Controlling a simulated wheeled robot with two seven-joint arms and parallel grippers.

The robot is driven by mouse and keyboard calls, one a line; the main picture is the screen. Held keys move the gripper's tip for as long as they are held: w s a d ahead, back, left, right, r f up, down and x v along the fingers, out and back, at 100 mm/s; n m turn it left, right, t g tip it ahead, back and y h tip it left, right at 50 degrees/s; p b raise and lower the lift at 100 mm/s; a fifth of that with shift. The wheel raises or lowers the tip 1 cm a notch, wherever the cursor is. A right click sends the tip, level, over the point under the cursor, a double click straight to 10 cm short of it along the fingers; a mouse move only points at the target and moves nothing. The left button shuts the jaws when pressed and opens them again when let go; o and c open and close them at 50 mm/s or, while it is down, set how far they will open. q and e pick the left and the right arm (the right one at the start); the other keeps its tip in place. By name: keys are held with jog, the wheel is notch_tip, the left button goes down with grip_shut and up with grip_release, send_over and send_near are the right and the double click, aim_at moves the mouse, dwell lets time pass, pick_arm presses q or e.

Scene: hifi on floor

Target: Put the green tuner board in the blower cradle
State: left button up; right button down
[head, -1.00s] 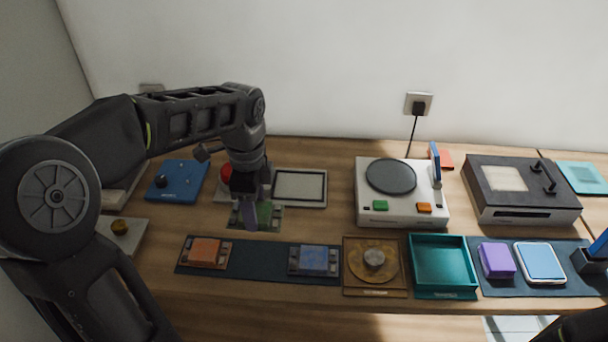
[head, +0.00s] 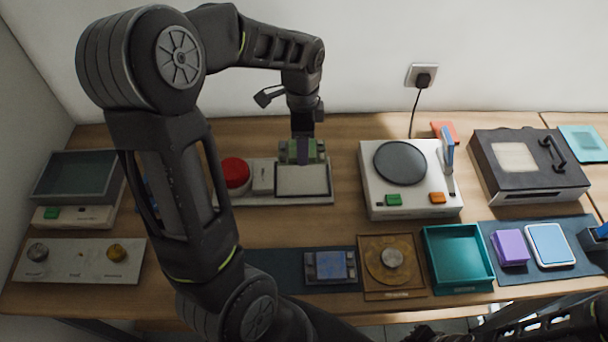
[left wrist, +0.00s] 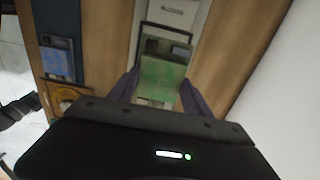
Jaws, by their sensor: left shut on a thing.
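My left gripper (head: 302,150) is shut on the green tuner board (head: 290,152) and holds it at the far edge of a pale framed rectangle (head: 301,182) on a grey base. In the left wrist view the green board (left wrist: 163,80) is between my left gripper's two fingers (left wrist: 160,92), with the framed part behind it. I cannot tell whether the board touches the frame. No label marks the blower cradle; the framed rectangle is beside a red dome (head: 236,170). Dark parts of my right arm show at the bottom right; its jaws are not clear.
A white turntable unit (head: 410,195) stands right of the framed base, then a black unit (head: 527,168). In front are a blue board (head: 330,265), a round brass part (head: 391,258) and a teal tray (head: 459,284). My left arm hides the left middle of the table.

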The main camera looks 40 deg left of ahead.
pick_arm(q)
send_over(302, 179)
jog(key=shift+f, duration=3.15)
jog(key=shift+f, duration=0.2)
jog(key=shift+w+f+b, duration=0.1)
jog(key=shift+f+b, duration=0.45)
jog(key=shift+f, duration=1.15)
jog(key=shift+f, duration=0.2)
jog(key=o, duration=1.4)
jog(key=shift+r, duration=0.2)
